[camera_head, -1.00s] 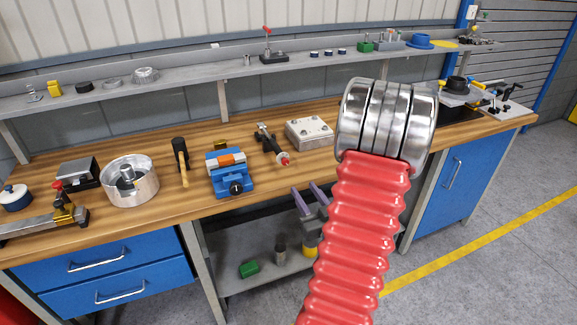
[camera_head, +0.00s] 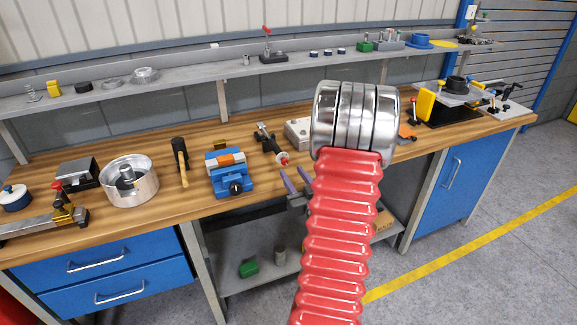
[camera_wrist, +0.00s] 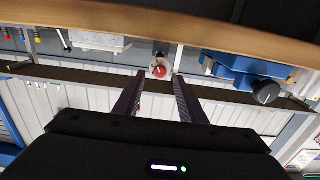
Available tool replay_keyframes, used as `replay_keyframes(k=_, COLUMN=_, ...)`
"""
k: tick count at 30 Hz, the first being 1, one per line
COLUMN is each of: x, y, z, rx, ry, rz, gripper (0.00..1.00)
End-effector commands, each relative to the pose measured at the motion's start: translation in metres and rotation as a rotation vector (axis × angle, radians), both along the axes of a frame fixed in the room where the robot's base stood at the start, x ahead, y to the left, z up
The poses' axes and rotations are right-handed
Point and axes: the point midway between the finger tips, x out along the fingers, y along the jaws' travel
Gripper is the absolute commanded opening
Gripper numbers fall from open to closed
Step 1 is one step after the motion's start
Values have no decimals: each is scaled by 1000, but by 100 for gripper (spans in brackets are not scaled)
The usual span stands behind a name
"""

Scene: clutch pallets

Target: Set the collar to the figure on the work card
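A dark tool with a silver shaft and a red-tipped end (camera_head: 270,142) lies on the bench, pointing toward its front edge. I cannot tell for sure whether its end piece is the collar. In the wrist view this round red-and-silver end (camera_wrist: 159,67) shows between and beyond the fingers. My gripper (camera_head: 292,170) is open and empty near the bench's front edge, just short of the red end; its two purple-grey fingers also show in the wrist view (camera_wrist: 160,77). No readable work card or figure shows.
A blue vise (camera_head: 230,172) stands left of the tool, and a pale block (camera_head: 297,132) right of it, partly behind my arm. A mallet (camera_head: 181,160) and a metal bowl (camera_head: 130,181) are farther left. A shelf (camera_head: 190,87) runs behind the bench.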

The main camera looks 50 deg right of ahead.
Motion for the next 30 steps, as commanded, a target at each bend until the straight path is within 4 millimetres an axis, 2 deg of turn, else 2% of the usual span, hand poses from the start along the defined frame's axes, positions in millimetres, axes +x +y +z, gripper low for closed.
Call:
replay_keyframes(k=3, x=17, y=-9, z=0, rx=-2, ry=0, rz=3, gripper=37)
replay_keyframes(k=9, x=38, y=-22, z=0, rx=-1, ry=0, rz=1, gripper=37)
replay_keyframes(k=22, x=45, y=-27, z=0, rx=0, ry=0, rz=-1, gripper=37)
replay_keyframes(k=30, x=45, y=-27, z=0, rx=-1, ry=1, rz=-1, gripper=18)
